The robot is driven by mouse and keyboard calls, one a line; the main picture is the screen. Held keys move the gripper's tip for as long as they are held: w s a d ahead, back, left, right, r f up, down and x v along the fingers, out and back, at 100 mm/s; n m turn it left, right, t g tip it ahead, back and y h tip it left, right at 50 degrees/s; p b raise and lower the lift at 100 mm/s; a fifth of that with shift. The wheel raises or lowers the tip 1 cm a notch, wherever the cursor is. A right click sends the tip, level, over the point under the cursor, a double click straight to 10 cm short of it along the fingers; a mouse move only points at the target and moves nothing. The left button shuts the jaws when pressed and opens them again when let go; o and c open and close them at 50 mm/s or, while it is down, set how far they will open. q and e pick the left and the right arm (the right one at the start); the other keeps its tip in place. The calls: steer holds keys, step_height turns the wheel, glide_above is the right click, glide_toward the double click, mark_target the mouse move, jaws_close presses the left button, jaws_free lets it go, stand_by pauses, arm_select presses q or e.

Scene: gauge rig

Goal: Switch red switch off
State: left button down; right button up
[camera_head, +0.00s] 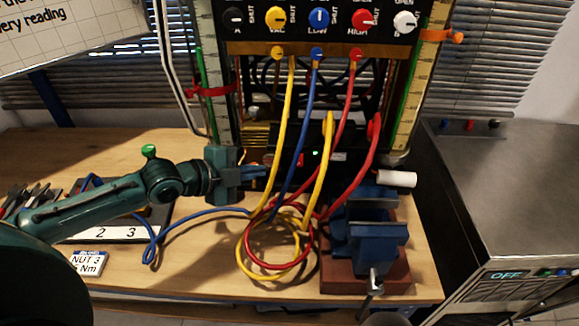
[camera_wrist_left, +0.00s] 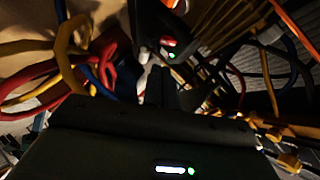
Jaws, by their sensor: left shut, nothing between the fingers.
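A black box (camera_head: 325,140) stands behind the hoses, low in the rig, with a small green light on its front. A small red switch (camera_head: 301,160) shows on it beside the light. In the left wrist view the red switch (camera_wrist_left: 169,42) is near the top middle, with the green light just below it. Its exact lever position is too small to tell. My left gripper (camera_head: 264,172) is shut and empty, pointing right, a little left of the switch and apart from it. Its dark fingers (camera_wrist_left: 160,85) point toward the box in the wrist view. My right gripper is not in view.
Yellow, blue and red hoses (camera_head: 272,262) hang and coil before the box, close to my left gripper. A blue vise (camera_head: 375,240) stands on the right of the wooden bench (camera_head: 200,265). A panel with coloured knobs (camera_head: 319,18) is above. A metal cabinet (camera_head: 510,180) stands right.

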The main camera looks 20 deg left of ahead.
arm_select(q)
steer(key=p, duration=0.1)
glide_toward(303, 161)
steer(key=x, duration=0.3)
steer(key=f+x, duration=0.1)
steer(key=x, duration=0.1)
steer(key=shift+s+d+f, duration=0.1)
steer(key=shift+f, duration=0.05)
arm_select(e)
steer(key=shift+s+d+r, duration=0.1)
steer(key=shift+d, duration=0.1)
arm_select(q)
steer(key=shift+f, duration=0.1)
steer(key=shift+f+t+b, duration=0.15)
steer(key=shift+t+b, duration=0.25)
steer(key=shift+b, duration=0.4)
steer(key=shift+w+r+p, duration=0.2)
steer(key=shift+r+p, duration=0.45)
steer(key=shift+r, duration=0.2)
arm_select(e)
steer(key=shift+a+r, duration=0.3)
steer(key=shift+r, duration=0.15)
arm_select(q)
steer(key=shift+f, duration=0.1)
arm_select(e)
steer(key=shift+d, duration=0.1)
